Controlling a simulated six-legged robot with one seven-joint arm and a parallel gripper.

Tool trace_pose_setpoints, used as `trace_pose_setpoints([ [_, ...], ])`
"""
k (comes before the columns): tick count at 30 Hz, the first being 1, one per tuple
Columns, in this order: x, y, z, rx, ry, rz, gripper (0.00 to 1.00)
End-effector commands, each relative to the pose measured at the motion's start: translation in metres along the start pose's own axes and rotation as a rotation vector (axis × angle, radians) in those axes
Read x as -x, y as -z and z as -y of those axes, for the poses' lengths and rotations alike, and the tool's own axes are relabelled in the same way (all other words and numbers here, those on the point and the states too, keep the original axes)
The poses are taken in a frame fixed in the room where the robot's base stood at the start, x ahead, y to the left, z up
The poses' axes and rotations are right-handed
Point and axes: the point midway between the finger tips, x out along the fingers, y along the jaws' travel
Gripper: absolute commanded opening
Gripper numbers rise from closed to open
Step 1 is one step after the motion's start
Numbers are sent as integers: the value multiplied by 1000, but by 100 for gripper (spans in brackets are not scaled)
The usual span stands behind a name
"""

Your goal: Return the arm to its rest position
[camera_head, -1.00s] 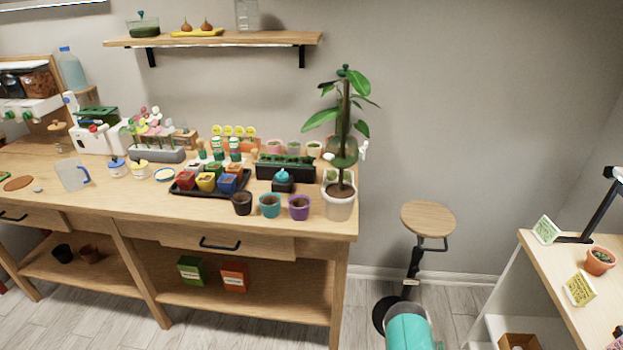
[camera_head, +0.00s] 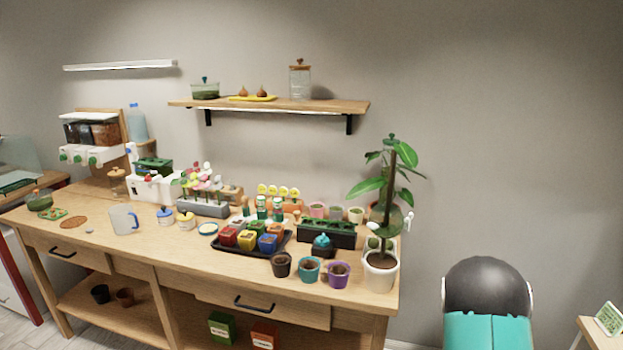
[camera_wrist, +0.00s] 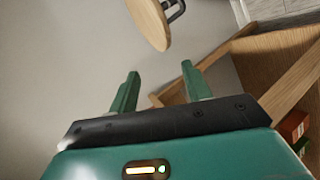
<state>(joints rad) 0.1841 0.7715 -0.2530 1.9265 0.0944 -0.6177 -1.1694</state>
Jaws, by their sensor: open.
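My gripper (camera_wrist: 160,85) shows in the wrist view with its two green fingers spread apart and nothing between them. Beyond the fingers are the wall and the round wooden stool seat (camera_wrist: 149,22). In the head view my teal and dark arm link rises at the lower right, to the right of the workbench (camera_head: 150,262). The gripper itself cannot be made out in the head view.
A tall plant in a white pot (camera_head: 380,274) stands at the bench's right end, closest to my arm. Small pots, including a purple pot (camera_head: 339,275), line the front edge. A wall shelf (camera_head: 270,105) hangs above. A side table (camera_head: 600,335) is at the lower right.

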Motion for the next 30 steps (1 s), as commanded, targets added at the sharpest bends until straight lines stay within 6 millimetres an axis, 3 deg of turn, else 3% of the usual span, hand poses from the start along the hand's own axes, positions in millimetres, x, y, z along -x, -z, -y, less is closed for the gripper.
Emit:
trace_pose_setpoints([
  [1, 16, 15, -15, -52, 20, -11, 49],
  [6, 68, 53, -43, -223, 117, -27, 49],
  [15, 181, 105, -72, -472, 300, -36, 49],
  [22, 278, 125, -77, -622, 436, -11, 49],
  [30, 392, 124, -64, -754, 572, 60, 49],
])
